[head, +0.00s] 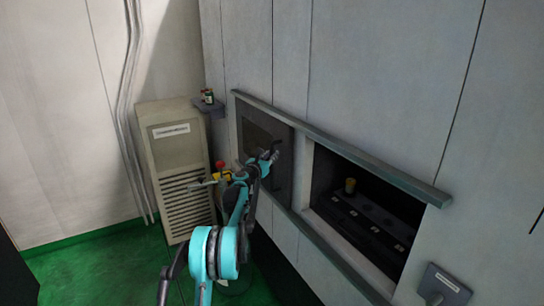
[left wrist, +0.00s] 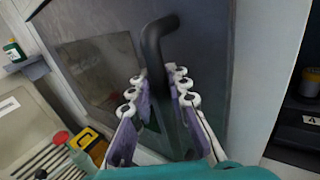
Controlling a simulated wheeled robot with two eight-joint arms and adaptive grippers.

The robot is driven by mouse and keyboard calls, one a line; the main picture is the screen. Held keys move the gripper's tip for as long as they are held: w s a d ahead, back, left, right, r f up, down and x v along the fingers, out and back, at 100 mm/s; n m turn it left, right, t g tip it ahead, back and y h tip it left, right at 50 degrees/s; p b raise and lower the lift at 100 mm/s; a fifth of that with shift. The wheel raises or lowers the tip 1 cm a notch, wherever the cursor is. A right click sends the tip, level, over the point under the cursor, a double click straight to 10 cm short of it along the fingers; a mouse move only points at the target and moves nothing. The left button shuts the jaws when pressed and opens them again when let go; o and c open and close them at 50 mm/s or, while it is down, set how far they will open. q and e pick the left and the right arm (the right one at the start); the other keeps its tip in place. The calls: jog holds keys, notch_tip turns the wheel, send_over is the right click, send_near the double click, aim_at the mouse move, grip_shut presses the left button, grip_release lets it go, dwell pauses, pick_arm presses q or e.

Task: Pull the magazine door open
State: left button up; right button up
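The magazine door is a dark grey panel (head: 252,133) with a darker window, set in the pale machine wall to the left of an open bay. It fills much of the left wrist view (left wrist: 205,45). Its black bent handle (left wrist: 157,45) stands out from the panel; in the head view the handle (head: 276,147) shows at the door's right side. My left gripper (left wrist: 158,78) has its two fingers on either side of the handle's lower part, close against it, and appears shut on it. The handle's lower end is partly hidden between the fingers. My right gripper is not in view.
A rail (head: 345,150) runs above door and bay. A grey box (head: 444,287) is at lower right.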

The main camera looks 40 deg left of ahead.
pick_arm(q)
jog(key=shift+o, duration=1.2)
jog(key=s+d, duration=0.2)
jog(key=s, duration=0.9)
jog(key=shift+s+d, duration=0.15)
jog(key=shift+s, duration=0.25)
